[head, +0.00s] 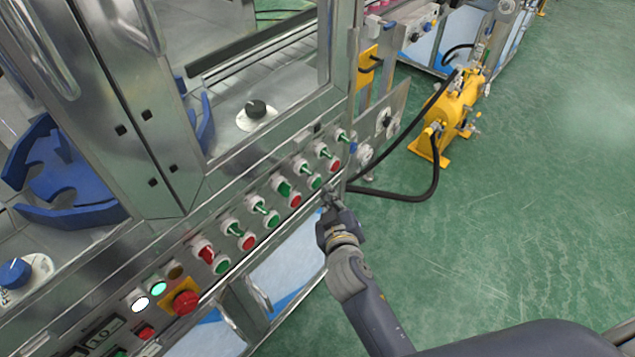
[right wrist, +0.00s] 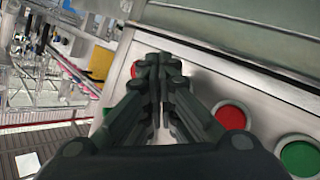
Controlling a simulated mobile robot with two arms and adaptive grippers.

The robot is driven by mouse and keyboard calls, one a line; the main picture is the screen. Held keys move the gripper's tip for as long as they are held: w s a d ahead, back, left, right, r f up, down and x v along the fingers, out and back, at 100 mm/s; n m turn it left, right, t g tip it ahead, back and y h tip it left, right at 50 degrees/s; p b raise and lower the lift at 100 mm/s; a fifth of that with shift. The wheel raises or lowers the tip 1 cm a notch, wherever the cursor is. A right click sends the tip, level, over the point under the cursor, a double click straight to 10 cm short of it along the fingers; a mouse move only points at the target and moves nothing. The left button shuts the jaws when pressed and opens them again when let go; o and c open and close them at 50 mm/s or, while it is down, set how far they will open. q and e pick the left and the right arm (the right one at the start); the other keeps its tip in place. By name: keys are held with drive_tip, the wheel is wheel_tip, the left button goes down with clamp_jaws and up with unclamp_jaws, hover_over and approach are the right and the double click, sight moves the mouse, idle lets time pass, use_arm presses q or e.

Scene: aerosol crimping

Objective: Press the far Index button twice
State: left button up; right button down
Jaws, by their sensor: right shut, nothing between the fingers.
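A row of red and green push buttons runs along the steel machine's front panel in the head view. At its far end are a red button (head: 336,166) and a green button (head: 314,183). I cannot read any label, so I cannot tell which is the far Index button. My right gripper (head: 329,196) is close to this far end, its fingers shut and empty. In the right wrist view the shut fingers (right wrist: 158,62) point at the panel, beside a red button (right wrist: 230,117) and a green button (right wrist: 300,158). The panel directly behind the fingers is hidden, and contact is unclear.
Selector switches (head: 323,150) sit just above the buttons. A red emergency stop (head: 183,301) on a yellow plate is at the near end. A yellow pump-like unit (head: 451,114) with a black hose (head: 424,190) stands on the green floor, which is open at right.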

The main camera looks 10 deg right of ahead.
drive_tip(key=s+d, duration=0.1)
drive_tip(key=s, duration=0.1)
drive_tip(key=s+d+p, duration=0.1)
drive_tip(key=s+d, duration=0.1)
idle(0.3)
idle(0.7)
drive_tip(key=s+f+g+y, duration=0.15)
drive_tip(key=s+f, duration=0.35)
drive_tip(key=f, duration=0.5)
drive_tip(key=s+f+g, duration=0.3)
drive_tip(key=s+f, duration=0.2)
drive_tip(key=f, duration=0.6)
drive_tip(key=s+f+g, duration=0.3)
drive_tip(key=s+f, duration=0.2)
drive_tip(key=f, duration=0.5)
drive_tip(key=s+d+f+g, duration=0.2)
drive_tip(key=s+f, duration=0.2)
drive_tip(key=s, duration=0.4)
drive_tip(key=s+d+f+m+g, duration=0.1)
drive_tip(key=s+d+f+g, duration=0.1)
drive_tip(key=s+f, duration=0.3)
drive_tip(key=s+d+f+m+g+p, duration=0.1)
drive_tip(key=s+f, duration=0.4)
drive_tip(key=s, duration=0.8)
drive_tip(key=d+g, duration=0.1)
drive_tip(key=d, duration=0.1)
drive_tip(key=shift+d, duration=0.4)
drive_tip(key=shift+f, duration=0.1)
